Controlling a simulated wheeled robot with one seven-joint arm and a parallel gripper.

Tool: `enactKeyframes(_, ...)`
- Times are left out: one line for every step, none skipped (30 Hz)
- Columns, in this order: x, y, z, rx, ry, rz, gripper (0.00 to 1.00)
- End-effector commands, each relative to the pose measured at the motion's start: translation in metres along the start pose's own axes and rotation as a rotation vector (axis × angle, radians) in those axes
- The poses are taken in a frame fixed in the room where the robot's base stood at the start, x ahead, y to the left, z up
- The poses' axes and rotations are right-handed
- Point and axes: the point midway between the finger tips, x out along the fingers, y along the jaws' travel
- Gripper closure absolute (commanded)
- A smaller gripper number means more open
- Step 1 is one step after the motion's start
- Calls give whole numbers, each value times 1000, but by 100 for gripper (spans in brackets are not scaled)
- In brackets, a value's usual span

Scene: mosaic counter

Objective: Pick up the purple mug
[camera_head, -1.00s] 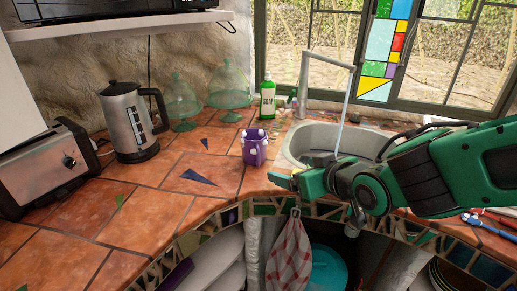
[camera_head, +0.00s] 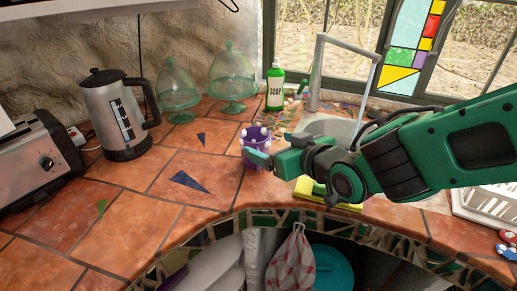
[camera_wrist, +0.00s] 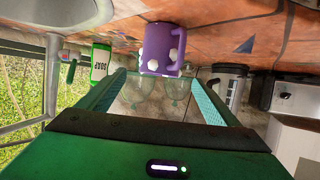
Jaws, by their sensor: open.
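The purple mug (camera_head: 254,136) has white raised spots and stands upright on the tiled counter. In the head view its lower part is partly hidden by my gripper (camera_head: 264,158), whose fingers point left at its front. In the wrist view, which is upside down, the mug (camera_wrist: 157,45) shows ahead, between the tips of my open fingers (camera_wrist: 157,78). Its handle is on the right there. The fingers are empty; whether they touch the mug I cannot tell.
A green soap bottle (camera_head: 275,88), two glass domes (camera_head: 233,75) and a steel kettle (camera_head: 121,115) stand behind and left. A toaster (camera_head: 35,160) is at far left. The sink (camera_head: 330,126) and a yellow-green sponge (camera_head: 310,187) are right. The front left counter is clear.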

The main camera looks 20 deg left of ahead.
Motion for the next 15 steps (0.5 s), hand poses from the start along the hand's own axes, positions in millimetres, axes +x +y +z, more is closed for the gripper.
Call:
enactKeyframes(8, 0, 2, 1, -4, 0, 15)
enactKeyframes(12, 1, 2, 1, -3, 1, 15)
enactKeyframes(17, 2, 1, 2, -3, 2, 15)
enactKeyframes(20, 2, 2, 2, -4, 2, 15)
enactKeyframes(24, 2, 2, 2, -4, 2, 15)
enactKeyframes(27, 2, 2, 2, -3, 3, 15)
enactKeyframes(30, 3, 1, 2, -3, 3, 15)
enactKeyframes(32, 3, 1, 1, -3, 4, 15)
enactKeyframes(34, 3, 1, 1, -2, 4, 15)
enactKeyframes(35, 3, 1, 1, -2, 4, 15)
enactKeyframes(36, 3, 1, 1, -2, 4, 15)
enactKeyframes(37, 3, 1, 1, -2, 5, 15)
enactKeyframes(39, 3, 1, 1, -2, 5, 15)
enactKeyframes(41, 3, 1, 1, -2, 4, 15)
enactKeyframes(45, 3, 1, 2, -2, 4, 15)
